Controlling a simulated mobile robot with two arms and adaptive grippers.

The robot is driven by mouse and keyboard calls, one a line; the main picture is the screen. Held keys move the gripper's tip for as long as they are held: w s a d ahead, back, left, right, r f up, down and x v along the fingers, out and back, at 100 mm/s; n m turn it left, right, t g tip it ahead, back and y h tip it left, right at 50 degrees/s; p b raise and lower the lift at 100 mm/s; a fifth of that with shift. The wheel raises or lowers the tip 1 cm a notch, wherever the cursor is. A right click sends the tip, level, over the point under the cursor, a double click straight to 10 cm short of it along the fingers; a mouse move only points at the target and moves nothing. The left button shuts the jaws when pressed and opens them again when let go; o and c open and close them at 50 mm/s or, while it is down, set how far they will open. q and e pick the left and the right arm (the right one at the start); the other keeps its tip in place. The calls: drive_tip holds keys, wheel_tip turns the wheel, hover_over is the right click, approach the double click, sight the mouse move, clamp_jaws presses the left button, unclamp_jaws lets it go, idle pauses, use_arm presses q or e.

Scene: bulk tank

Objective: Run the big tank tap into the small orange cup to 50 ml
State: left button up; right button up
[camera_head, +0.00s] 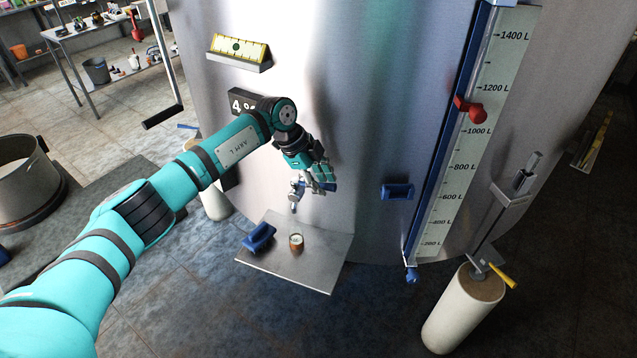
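The big steel tank (350,110) fills the middle of the view. Its small metal tap (297,190) sticks out low on the front wall. A small orange cup (296,242), with a pale top, stands upright on the grey shelf (310,271) below the tap spout. I cannot make out a level inside it. My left gripper (321,181) is at the tap's blue handle, with its fingers close around or beside it. The fingers partly hide the handle, and I cannot tell whether they grip it. My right gripper is out of view.
A blue object (259,237) lies on the shelf left of the cup. A level gauge (470,150) with a red pointer (470,110) runs up the tank at right. A cream cylinder (462,310) stands at lower right. A large pot (25,185) is at left.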

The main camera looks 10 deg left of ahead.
use_arm(q)
drive_tip(key=shift+o, duration=0.9)
drive_tip(key=shift+f, duration=0.1)
drive_tip(key=v, duration=1.2)
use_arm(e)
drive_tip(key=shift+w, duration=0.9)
